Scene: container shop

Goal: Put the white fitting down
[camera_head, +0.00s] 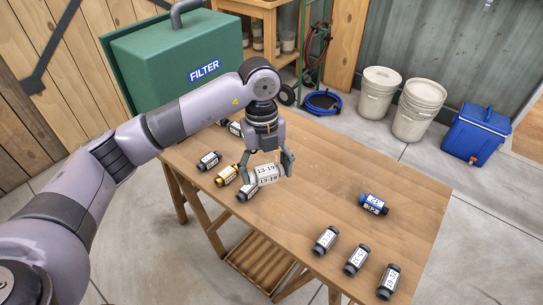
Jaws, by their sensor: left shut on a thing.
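The white fitting (267,174), labelled 13-19, is between the fingers of my left gripper (268,170). The gripper points down over the left middle part of the wooden table (320,185) and is shut on the fitting. I cannot tell whether the fitting touches the table. Its label shows, while the fingers cover parts of its sides. My right gripper is not in view.
Dark-ended fittings (208,161), a yellow one (227,174) and a partly hidden one (246,193) lie left of my gripper. The table between is clear. A green FILTER case (160,60) stands behind.

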